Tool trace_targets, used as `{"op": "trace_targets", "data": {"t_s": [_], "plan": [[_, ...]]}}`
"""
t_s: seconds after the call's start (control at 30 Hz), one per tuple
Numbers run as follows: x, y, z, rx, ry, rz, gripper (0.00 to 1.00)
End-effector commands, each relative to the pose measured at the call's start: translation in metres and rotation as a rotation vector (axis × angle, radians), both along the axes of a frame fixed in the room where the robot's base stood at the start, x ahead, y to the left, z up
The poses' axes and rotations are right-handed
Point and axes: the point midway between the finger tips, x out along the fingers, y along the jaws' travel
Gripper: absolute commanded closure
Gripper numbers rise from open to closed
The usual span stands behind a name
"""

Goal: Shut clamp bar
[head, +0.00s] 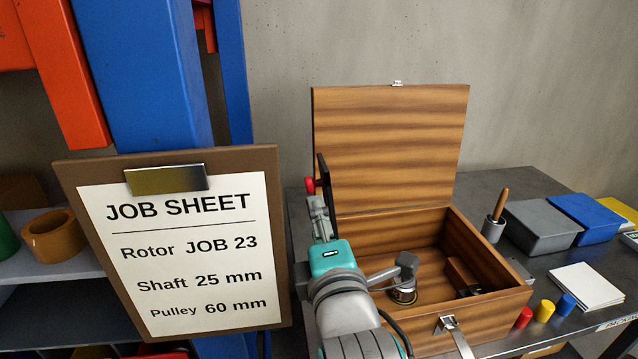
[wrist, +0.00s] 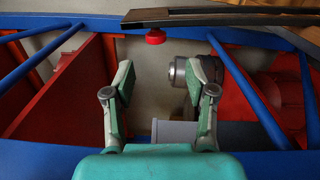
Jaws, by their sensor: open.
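What looks like the clamp bar (head: 323,172) is a dark bar standing up beside the wooden box's left edge in the head view, with a red knob (head: 310,185) at its side. In the wrist view a dark bar (wrist: 215,15) crosses the top, and the red knob (wrist: 156,36) shows just below it. My gripper (wrist: 160,82) is open and empty, its two green-padded fingers apart, with the knob beyond and above the fingertips. In the head view my gripper (head: 319,222) is just below the bar, seen from behind. The bar's hinge and latch are not clear.
An open wooden box (head: 490,250) stands right of my arm, lid (head: 390,145) raised. A job sheet board (head: 270,230) is at left. Grey and blue cases (head: 540,228) are on the bench. In the wrist view, blue rails (wrist: 45,52) and a grey cylinder (wrist: 180,72) lie near my fingers.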

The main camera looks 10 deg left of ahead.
Motion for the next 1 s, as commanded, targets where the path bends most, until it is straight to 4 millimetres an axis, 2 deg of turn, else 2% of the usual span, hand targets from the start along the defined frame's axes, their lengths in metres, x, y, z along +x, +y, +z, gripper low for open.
{"op": "trace_targets", "data": {"t_s": [0.13,0.27,0.7,1.0], "plan": [[0.002,0.003,0.006,-0.011,-0.005,0.001,0.44],[0.012,0.006,0.006,-0.012,-0.004,0.001,0.44],[0.082,0.025,0.006,-0.010,-0.004,0.001,0.44],[0.103,0.032,0.005,-0.011,-0.005,0.001,0.44]]}}
